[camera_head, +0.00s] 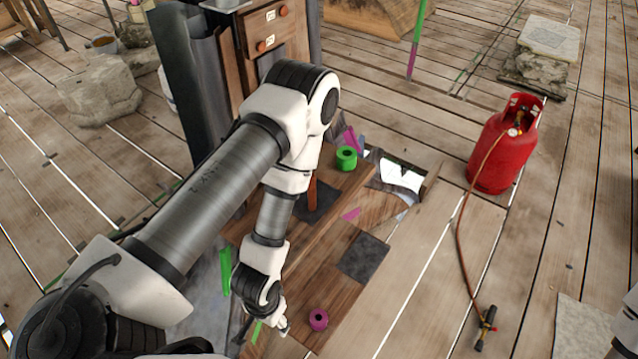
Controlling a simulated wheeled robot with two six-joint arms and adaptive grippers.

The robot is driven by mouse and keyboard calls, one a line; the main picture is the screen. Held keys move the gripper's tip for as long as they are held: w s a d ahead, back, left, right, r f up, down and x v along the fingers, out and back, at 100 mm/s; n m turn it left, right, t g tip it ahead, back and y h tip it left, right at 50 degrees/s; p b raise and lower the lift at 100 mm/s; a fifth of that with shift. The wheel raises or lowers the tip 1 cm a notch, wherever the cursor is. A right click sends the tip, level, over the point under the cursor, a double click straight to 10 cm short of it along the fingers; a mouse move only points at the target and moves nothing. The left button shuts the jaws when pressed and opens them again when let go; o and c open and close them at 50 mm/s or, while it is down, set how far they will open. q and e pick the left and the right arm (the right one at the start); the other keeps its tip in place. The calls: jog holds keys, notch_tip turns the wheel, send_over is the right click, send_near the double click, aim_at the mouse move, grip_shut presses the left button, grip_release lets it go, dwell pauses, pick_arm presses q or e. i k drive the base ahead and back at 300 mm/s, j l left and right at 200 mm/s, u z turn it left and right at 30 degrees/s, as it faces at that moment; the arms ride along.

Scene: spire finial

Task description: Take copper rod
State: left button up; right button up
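I cannot pick out a copper rod with certainty. A thin reddish-brown upright piece (311,194) shows just right of my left forearm, over a dark square on the wooden work surface (335,275); I cannot tell whether it is the rod. My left arm reaches in from the left, bends at the elbow and points down, with its wrist (262,285) over the near left part of that surface. The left fingers are mostly hidden below the wrist, so their opening and any held thing cannot be told. Only a white bit of my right arm shows at the right edge; its gripper is out of view.
A green tape roll (346,158) and a magenta roll (318,319) lie on the work surface. A red gas cylinder (503,145) with a hose to a torch (486,328) stands right. A wooden drawer cabinet (275,35) stands behind my arm. Plank floor between is clear.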

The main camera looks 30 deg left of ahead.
aim_at(311, 189)
jog(key=l+u, duration=0.3)
jog(key=l, duration=0.35)
jog(key=l+u, duration=0.3)
jog(key=l, duration=0.35)
jog(key=i, duration=0.05)
